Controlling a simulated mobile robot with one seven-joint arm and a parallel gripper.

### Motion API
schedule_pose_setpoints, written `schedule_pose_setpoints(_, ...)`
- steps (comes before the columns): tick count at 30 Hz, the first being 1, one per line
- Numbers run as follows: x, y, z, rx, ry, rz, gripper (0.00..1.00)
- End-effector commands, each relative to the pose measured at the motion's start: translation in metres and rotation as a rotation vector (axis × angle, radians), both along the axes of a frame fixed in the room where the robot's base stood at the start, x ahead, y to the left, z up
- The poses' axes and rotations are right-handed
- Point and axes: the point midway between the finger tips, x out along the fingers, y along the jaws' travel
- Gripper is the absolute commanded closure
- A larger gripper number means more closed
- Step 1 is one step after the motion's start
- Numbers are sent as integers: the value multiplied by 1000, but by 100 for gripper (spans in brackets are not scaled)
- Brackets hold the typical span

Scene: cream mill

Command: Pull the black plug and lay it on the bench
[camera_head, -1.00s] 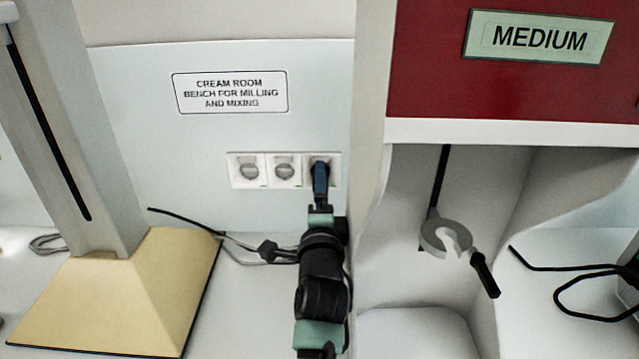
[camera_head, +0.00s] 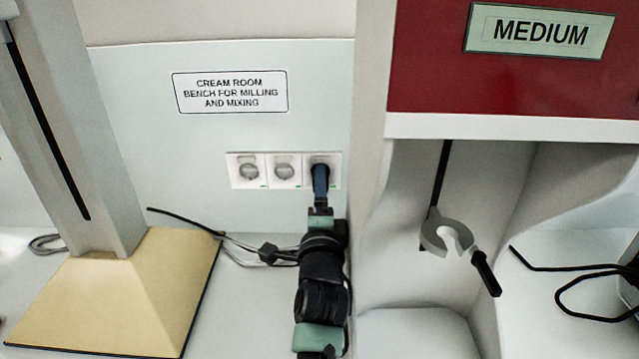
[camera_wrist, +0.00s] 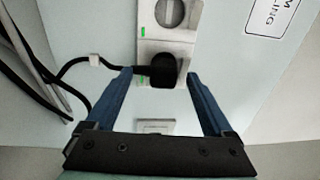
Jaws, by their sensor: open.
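The black plug (camera_wrist: 163,70) sits in the lower socket of the wall strip in the wrist view, with its black cord leaving to the left. In the head view this is the rightmost socket, and my gripper largely hides the plug. My gripper (camera_wrist: 158,76) is open, with one blue finger on each side of the plug and visible gaps to it. In the head view my gripper (camera_head: 320,178) reaches up to that socket. The bench (camera_head: 230,305) lies below, pale and partly covered by my arm.
The socket strip (camera_head: 266,170) has two empty sockets at left. A machine column with a beige base (camera_head: 135,290) stands at left. Loose cords with a dark connector (camera_head: 268,252) lie beside my arm. A red-fronted cabinet (camera_head: 430,60) and a grey forked holder (camera_head: 440,238) are at right.

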Motion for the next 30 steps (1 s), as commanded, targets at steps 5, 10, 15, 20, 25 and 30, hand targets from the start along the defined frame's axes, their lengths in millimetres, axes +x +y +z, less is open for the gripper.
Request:
schedule_pose_setpoints(5,6,2,18,7,-35,-1,0)
schedule_pose_setpoints(10,6,2,18,7,-36,-1,32)
schedule_pose_setpoints(15,6,2,19,7,-36,-1,62)
schedule_pose_setpoints(20,6,2,19,7,-36,-1,91)
schedule_pose_setpoints(25,6,2,19,7,-37,-1,100)
schedule_pose_setpoints(30,3,2,20,7,-36,0,100)
